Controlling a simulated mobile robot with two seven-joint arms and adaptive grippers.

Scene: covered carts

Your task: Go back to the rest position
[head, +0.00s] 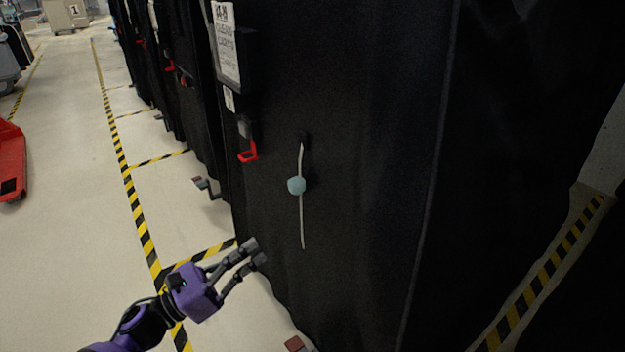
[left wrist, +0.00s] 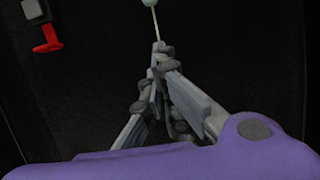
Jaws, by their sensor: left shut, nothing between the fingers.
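My left gripper (head: 255,251), purple with grey fingers, is low in the middle of the head view, in front of the lower left part of a black covered cart (head: 370,150). In the left wrist view its fingertips (left wrist: 158,47) are together with nothing between them. A pale cord (head: 303,225) with a light blue bead (head: 296,185) hangs on the cover, above and to the right of the fingers. The bead also shows at the top of the left wrist view (left wrist: 149,3). My right gripper is in neither view.
A red hook (head: 248,152) and a white sign (head: 226,45) are on the cart's left side. More covered carts (head: 185,70) line up behind it. Yellow and black floor tape (head: 125,170) runs along an open aisle. A red pallet jack (head: 12,160) stands at the far left.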

